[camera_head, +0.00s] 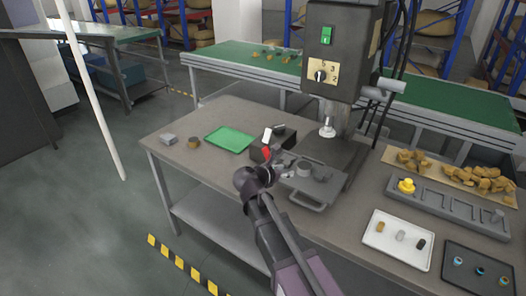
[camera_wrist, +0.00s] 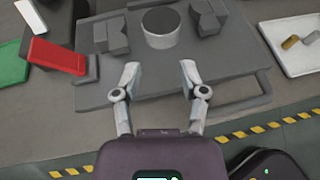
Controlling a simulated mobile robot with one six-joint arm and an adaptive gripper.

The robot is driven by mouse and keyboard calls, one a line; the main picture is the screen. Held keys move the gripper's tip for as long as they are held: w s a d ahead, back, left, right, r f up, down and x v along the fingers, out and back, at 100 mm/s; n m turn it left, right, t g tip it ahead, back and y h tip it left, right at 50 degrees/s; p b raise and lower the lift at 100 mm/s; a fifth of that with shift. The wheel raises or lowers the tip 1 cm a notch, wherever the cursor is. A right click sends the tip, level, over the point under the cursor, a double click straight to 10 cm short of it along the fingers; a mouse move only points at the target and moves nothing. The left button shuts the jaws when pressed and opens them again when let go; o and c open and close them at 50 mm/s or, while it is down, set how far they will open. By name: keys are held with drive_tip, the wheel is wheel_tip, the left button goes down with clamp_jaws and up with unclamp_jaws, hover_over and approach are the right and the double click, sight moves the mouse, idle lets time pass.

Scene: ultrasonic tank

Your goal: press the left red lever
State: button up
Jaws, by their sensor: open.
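The red lever (camera_head: 266,153) sticks up from a small dark box on the workbench, beside the grey fixture plate (camera_head: 308,197). It also shows in the wrist view (camera_wrist: 57,56) at the upper left, tilted, with a white lever (camera_wrist: 32,17) behind it. The white lever also shows in the head view (camera_head: 267,135). My gripper (camera_wrist: 160,76) is open and empty, over the front part of the fixture plate. The red lever is to the left of my fingers and apart from them. In the head view my arm hides most of my gripper.
A drill-like machine (camera_head: 345,50) stands behind the plate. A green tray (camera_head: 228,139) lies left of the levers. A grey round part (camera_wrist: 161,27) and grey blocks sit on the plate ahead of my fingers. A white tray (camera_head: 399,238) lies at the right. The bench's left front is clear.

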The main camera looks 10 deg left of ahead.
drive_tip(key=shift+a+f, duration=0.1)
drive_tip(key=shift+a, duration=0.05)
drive_tip(key=c, duration=0.3)
drive_tip(key=shift+w+a, duration=0.15)
drive_tip(key=shift+a, duration=0.1)
clamp_jaws()
drive_tip(key=w+a+f+m+t+y+b, duration=0.1)
drive_tip(key=a+m+t+y+b, duration=0.3)
drive_tip(key=a, duration=1)
drive_tip(key=shift+w+f+m+t+y+b, duration=0.25)
drive_tip(key=shift+f+m+y+b, duration=0.4)
drive_tip(key=shift+m+y+b, duration=0.6)
